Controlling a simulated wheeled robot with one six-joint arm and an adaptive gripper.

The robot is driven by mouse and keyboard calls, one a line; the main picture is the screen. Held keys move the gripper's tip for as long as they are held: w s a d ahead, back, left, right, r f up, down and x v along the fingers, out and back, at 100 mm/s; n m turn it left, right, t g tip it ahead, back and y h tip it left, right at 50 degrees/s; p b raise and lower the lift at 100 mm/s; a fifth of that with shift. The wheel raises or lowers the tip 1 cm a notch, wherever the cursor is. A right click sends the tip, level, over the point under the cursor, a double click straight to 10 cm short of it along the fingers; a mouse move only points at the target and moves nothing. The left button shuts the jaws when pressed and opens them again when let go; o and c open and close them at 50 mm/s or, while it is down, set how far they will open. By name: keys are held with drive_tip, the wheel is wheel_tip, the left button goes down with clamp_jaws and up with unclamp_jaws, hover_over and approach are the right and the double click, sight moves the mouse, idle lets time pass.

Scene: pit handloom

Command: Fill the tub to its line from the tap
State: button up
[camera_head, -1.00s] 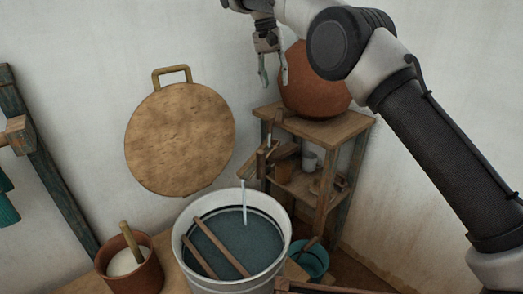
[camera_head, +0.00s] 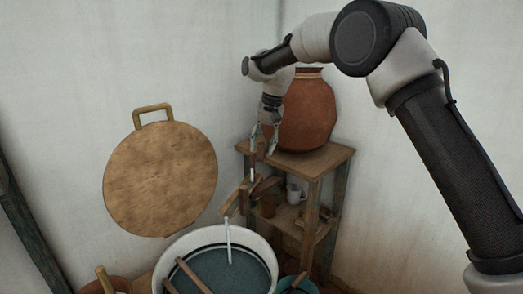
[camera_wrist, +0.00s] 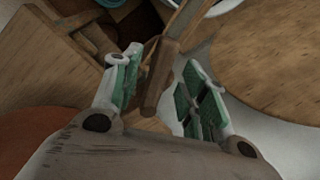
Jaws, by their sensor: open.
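The white tub (camera_head: 262,244) stands at the bottom of the head view, its near side cut off. A dark line (camera_head: 205,247) runs around its inner wall, with dark blue-grey water (camera_head: 226,272) close below it. A thin stream (camera_head: 228,240) falls into the tub from the wooden tap (camera_head: 236,203) beside the shelf, so the tap is running. My gripper (camera_head: 264,152) is open and points down just above the tap. In the wrist view, the tap's wooden handle (camera_wrist: 158,75) shows between the open fingers of my gripper (camera_wrist: 160,98); contact cannot be told.
A clay jar (camera_head: 306,112) stands on the wooden shelf (camera_head: 322,160) close behind my gripper. Cups (camera_head: 293,193) sit on the lower shelf. Two wooden sticks (camera_head: 192,275) cross the tub. A round wooden board (camera_head: 160,178) hangs on the wall. A teal bowl (camera_head: 303,287) is right of the tub.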

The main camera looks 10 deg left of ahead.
drive_tip(key=shift+a+f, duration=0.25)
drive_tip(key=shift+f, duration=0.8)
clamp_jaws()
drive_tip(key=shift+d, duration=0.1)
drive_tip(key=shift+w+d+n+g+h, duration=0.25)
drive_tip(key=shift+w+d+n, duration=0.4)
drive_tip(key=shift+n, duration=1)
drive_tip(key=shift+w+d+n+g, duration=0.35)
drive_tip(key=shift+d+n, duration=0.6)
drive_tip(key=shift+n, duration=0.75)
drive_tip(key=shift+w+d+n+g+h, duration=0.25)
drive_tip(key=shift+w+d+n, duration=0.4)
drive_tip(key=shift+n, duration=1)
drive_tip(key=shift+s+d, duration=0.1)
drive_tip(key=shift+d, duration=0.05)
